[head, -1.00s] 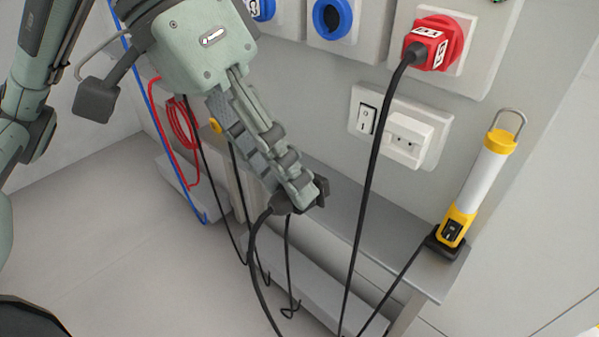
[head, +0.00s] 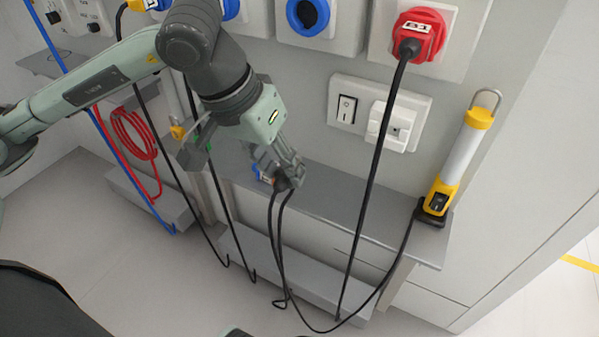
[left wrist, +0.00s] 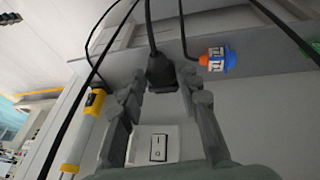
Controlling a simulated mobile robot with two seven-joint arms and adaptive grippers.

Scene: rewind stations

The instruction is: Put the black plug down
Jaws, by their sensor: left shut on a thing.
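My left gripper (head: 287,172) is shut on the black plug (head: 282,184) over the grey shelf (head: 345,218) below the wall sockets. The plug's cable hangs down over the front of the shelf. In the left wrist view the black plug (left wrist: 161,72) shows between the fingertips (left wrist: 162,88), with its cable leading up in the picture. The gripper partly hides the plug in the head view, and I cannot tell whether the plug touches the shelf. My right gripper is not in view.
A blue and orange plug (left wrist: 216,59) lies close beside my gripper. A yellow and white lamp (head: 460,160) stands at the shelf's right end. A red plug (head: 417,35) sits in the wall above a switch (head: 347,109). Black cables hang before the shelf.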

